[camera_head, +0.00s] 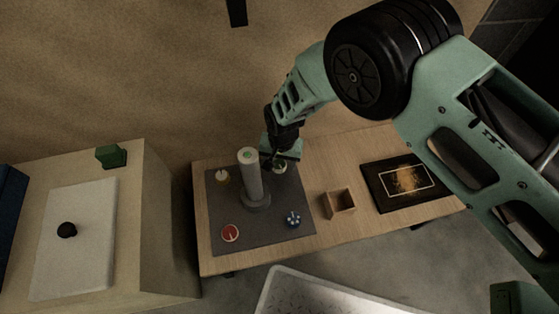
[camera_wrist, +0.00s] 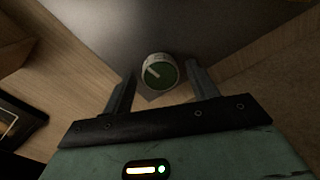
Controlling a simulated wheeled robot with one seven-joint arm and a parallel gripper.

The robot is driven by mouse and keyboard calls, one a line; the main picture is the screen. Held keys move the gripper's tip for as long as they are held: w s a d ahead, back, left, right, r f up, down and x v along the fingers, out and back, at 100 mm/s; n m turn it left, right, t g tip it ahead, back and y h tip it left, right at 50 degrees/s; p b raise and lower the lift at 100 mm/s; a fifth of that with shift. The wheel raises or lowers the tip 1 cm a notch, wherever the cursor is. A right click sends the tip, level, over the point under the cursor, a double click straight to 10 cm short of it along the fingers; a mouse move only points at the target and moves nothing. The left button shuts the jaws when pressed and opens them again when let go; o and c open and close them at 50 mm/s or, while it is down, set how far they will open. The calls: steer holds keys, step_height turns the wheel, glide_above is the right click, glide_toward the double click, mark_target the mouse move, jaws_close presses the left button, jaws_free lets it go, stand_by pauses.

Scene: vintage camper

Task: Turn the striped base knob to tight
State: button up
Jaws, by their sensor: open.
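A round knob (camera_wrist: 159,73) with a dark green face, a white pointer line and a pale side with faint marks sits between my open fingers in the wrist view. Its pointer slants to the upper left. In the head view this green knob (camera_head: 280,168) is at the back right of the dark mat, partly hidden by my gripper (camera_head: 283,160). A red knob (camera_head: 230,233), a blue knob (camera_head: 293,219) and a tan knob (camera_head: 222,176) also stand on the mat. I cannot clearly tell stripes on any base. My gripper (camera_wrist: 161,80) is open, with a gap beside the knob.
A tall pale post (camera_head: 251,177) on a round foot stands mid-mat, close left of my gripper. The dark mat (camera_head: 265,238) lies on a wooden table. A small wooden box (camera_head: 339,203) and a dark framed panel (camera_head: 397,182) are to the right.

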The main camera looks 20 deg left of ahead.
mark_target(282, 164)
step_height(282, 164, up, 12)
steer(key=p, duration=0.2)
steer(key=shift+d+f+p, duration=0.15)
steer(key=shift+d+p, duration=0.15)
steer(key=shift+p, duration=0.1)
